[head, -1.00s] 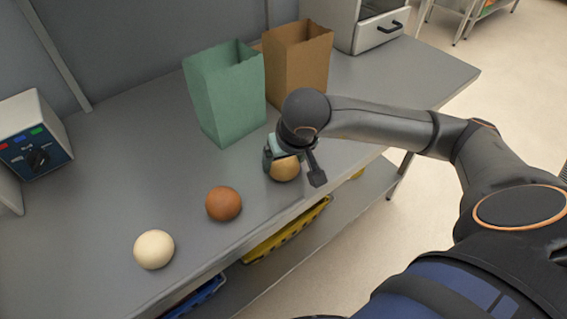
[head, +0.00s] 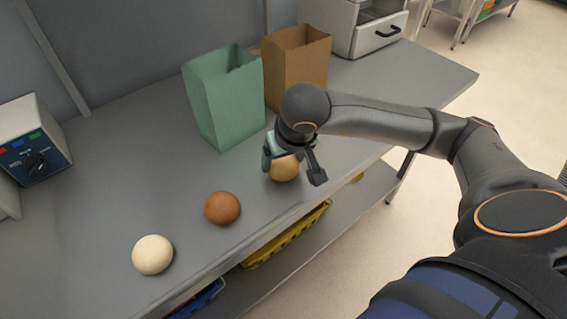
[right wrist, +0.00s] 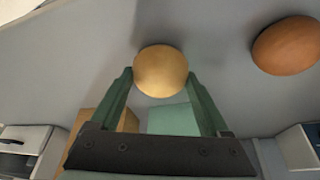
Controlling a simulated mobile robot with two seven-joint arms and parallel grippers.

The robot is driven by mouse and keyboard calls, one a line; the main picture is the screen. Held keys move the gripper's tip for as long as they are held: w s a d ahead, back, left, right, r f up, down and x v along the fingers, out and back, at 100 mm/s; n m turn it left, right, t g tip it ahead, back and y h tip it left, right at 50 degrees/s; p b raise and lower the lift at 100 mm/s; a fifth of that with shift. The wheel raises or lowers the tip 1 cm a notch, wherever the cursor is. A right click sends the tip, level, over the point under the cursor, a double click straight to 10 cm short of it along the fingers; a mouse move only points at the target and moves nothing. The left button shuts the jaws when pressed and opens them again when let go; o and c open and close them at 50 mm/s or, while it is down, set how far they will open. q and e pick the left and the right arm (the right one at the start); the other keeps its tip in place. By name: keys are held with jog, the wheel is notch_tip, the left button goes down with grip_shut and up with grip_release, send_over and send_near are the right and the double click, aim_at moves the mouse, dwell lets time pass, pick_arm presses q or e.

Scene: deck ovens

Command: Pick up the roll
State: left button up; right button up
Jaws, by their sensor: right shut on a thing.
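A tan roll (head: 284,169) is between the fingers of my right gripper (head: 292,167), near the counter's front edge. The gripper is shut on it. In the right wrist view the tan roll (right wrist: 161,70) shows between the two green fingertips, with a finger on each side. I cannot tell whether the roll touches the counter. A brown roll (head: 222,208) lies to its left, and a pale cream roll (head: 152,255) lies further left. The brown roll (right wrist: 288,46) also shows in the right wrist view. My left gripper is not in view.
A green paper bag (head: 226,98) and a brown paper bag (head: 299,68) stand open behind the gripper on the grey counter (head: 110,190). A control box (head: 33,140) is at the left. A yellow crate (head: 288,236) sits on the shelf below.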

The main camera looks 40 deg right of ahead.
jog(key=s+a+r, duration=0.4)
jog(key=r, duration=0.4)
jog(key=shift+r, duration=0.3)
jog(key=s, duration=0.1)
jog(key=s+a+r+p, duration=0.1)
jog(key=s+a, duration=0.1)
jog(key=shift+s+a+r+p, duration=0.15)
jog(key=shift+a+r+p, duration=0.05)
jog(key=shift+r+p, duration=0.2)
jog(key=shift+s+a+f+b, duration=0.25)
jog(key=shift+s+a+b, duration=0.15)
jog(key=shift+b, duration=0.85)
jog(key=shift+s+a+r+b, duration=0.45)
jog(key=shift+s+a+b, duration=0.15)
jog(key=shift+s+b, duration=0.1)
jog(key=shift+s+a+r, duration=0.25)
jog(key=shift+s+a, duration=0.1)
jog(key=shift+s, duration=0.05)
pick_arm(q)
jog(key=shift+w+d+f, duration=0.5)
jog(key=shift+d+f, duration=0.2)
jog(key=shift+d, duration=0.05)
pick_arm(e)
jog(key=shift+s+r, duration=0.15)
